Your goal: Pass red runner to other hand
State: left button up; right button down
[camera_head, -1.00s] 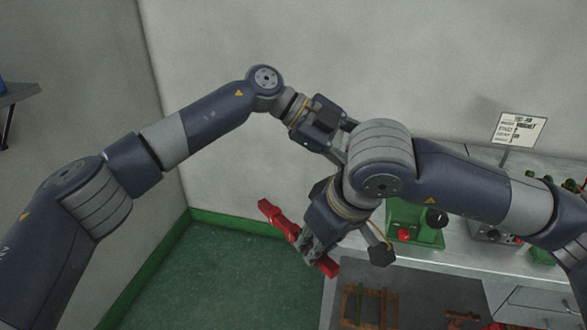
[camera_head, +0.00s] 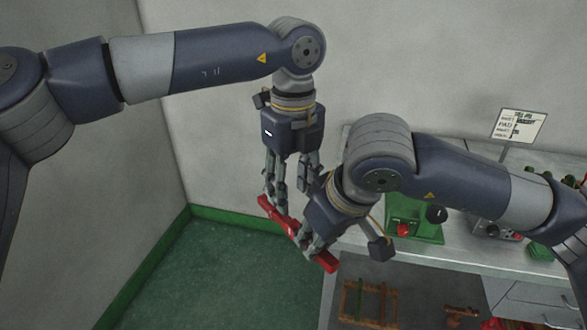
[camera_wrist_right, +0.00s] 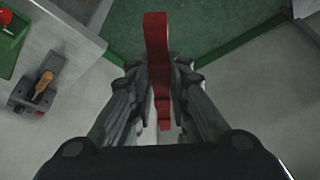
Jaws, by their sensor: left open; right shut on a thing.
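The red runner (camera_head: 271,210) is a long red bar, tilted down to the right in the head view. My right gripper (camera_head: 306,246) is shut on it near its lower right end. In the right wrist view the runner (camera_wrist_right: 158,60) stands lengthwise between the fingers of this gripper (camera_wrist_right: 162,95). My left gripper (camera_head: 283,203) points down, open, with its fingers at the upper left part of the runner. Whether its fingers touch the runner cannot be told.
A workbench (camera_head: 465,260) stands at right with a green device (camera_head: 415,222) on it and a sign (camera_head: 518,126) behind. A lower shelf holds wooden racks (camera_head: 368,303). Green floor (camera_head: 200,275) lies open at left below the runner.

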aim_at(294, 229)
pick_arm(q)
notch_tip(294, 229, down, 7)
jog(key=shift+f, duration=0.2)
jog(key=shift+c, duration=0.3)
grip_shut()
pick_arm(e)
jog(key=c, duration=1.4)
grip_release()
